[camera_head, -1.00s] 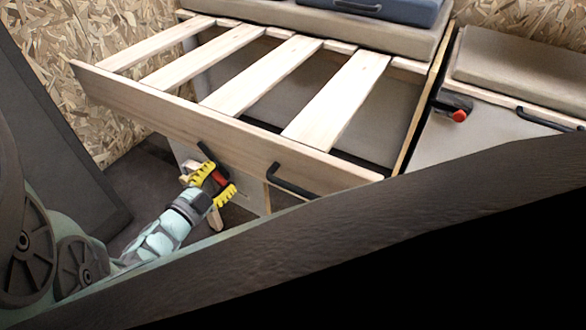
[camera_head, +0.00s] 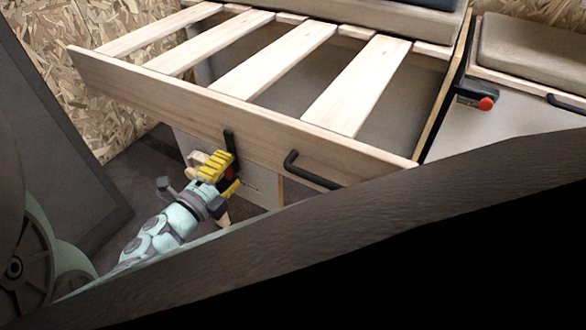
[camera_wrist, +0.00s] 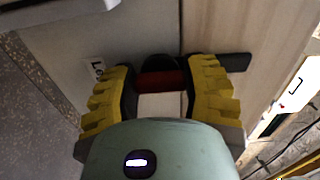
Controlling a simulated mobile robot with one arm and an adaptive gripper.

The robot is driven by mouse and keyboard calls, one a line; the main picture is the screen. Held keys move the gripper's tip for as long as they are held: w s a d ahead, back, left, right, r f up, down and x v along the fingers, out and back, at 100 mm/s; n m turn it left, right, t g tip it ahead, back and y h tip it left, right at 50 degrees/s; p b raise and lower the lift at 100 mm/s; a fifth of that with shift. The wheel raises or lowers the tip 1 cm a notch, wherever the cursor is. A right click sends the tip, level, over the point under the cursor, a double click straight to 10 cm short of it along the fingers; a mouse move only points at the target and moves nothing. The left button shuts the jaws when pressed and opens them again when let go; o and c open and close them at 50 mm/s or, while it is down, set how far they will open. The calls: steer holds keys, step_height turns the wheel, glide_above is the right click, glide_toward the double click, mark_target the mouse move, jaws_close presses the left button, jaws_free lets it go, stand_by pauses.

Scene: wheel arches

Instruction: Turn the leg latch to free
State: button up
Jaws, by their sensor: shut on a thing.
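The leg latch shows in the head view as a black lever (camera_head: 230,146) standing nearly upright against the slatted frame's front board, with a little red below it. My gripper (camera_head: 226,178), with yellow ridged fingers, is at its lower end. In the wrist view the latch's red grip (camera_wrist: 163,82) lies across between the two yellow fingers of my gripper (camera_wrist: 160,88), which is shut on it. The latch's black bar (camera_wrist: 236,62) sticks out to the right past the right finger. The latch's pivot is mostly hidden in the head view by my gripper.
The wooden slatted frame (camera_head: 270,125) spans above my gripper, with a black handle (camera_head: 310,172) to the right. A grey panel (camera_head: 262,184) stands below it. Another red-knobbed latch (camera_head: 477,99) is at the far right.

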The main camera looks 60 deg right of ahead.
steer(key=shift+s+m, duration=0.1)
steer(key=shift+m, duration=0.3)
steer(key=o, duration=1.3)
steer(key=shift+o, duration=0.2)
steer(key=a, duration=1.2)
steer(key=shift+s, duration=0.4)
